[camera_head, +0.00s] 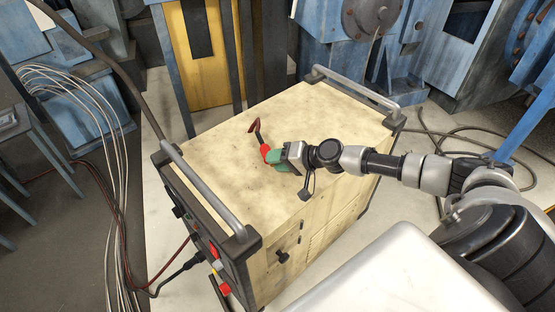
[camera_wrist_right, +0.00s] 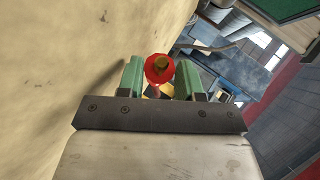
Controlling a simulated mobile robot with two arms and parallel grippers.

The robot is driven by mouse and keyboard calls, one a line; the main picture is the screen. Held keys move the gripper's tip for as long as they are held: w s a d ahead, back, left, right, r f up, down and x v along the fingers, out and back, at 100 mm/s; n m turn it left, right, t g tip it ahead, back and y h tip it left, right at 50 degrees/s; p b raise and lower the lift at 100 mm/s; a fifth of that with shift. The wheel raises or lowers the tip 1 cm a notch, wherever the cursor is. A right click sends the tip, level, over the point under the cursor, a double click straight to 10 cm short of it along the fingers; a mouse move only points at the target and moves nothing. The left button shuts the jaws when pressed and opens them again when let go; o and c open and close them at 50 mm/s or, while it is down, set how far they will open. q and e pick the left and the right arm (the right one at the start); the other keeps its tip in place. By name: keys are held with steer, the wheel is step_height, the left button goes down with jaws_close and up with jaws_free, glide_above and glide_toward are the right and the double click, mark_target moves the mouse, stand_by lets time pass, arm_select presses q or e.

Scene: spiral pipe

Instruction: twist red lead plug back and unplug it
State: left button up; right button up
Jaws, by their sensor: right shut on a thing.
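My right gripper (camera_head: 272,159) is over the top of the cream cabinet, its green fingers shut on the red lead plug (camera_head: 265,151). A short dark piece with a brownish-red end (camera_head: 254,125) extends beyond the plug, away from the gripper. In the right wrist view, the red plug (camera_wrist_right: 157,75) with a brass-coloured tip sits between the green fingers of the gripper (camera_wrist_right: 160,74). The plug is clear of the cabinet's front panel. My left gripper is in neither view.
The cream cabinet (camera_head: 225,165) has grey rails (camera_head: 205,190) at both ends. Its left end panel carries red parts (camera_head: 225,289) and a black plugged-in lead (camera_head: 190,263). Loose cables (camera_head: 95,120) hang at the left. Blue machines stand behind.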

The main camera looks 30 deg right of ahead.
steer(key=o, duration=1)
steer(key=shift+o, duration=0.6)
steer(key=shift+s+a, duration=0.1)
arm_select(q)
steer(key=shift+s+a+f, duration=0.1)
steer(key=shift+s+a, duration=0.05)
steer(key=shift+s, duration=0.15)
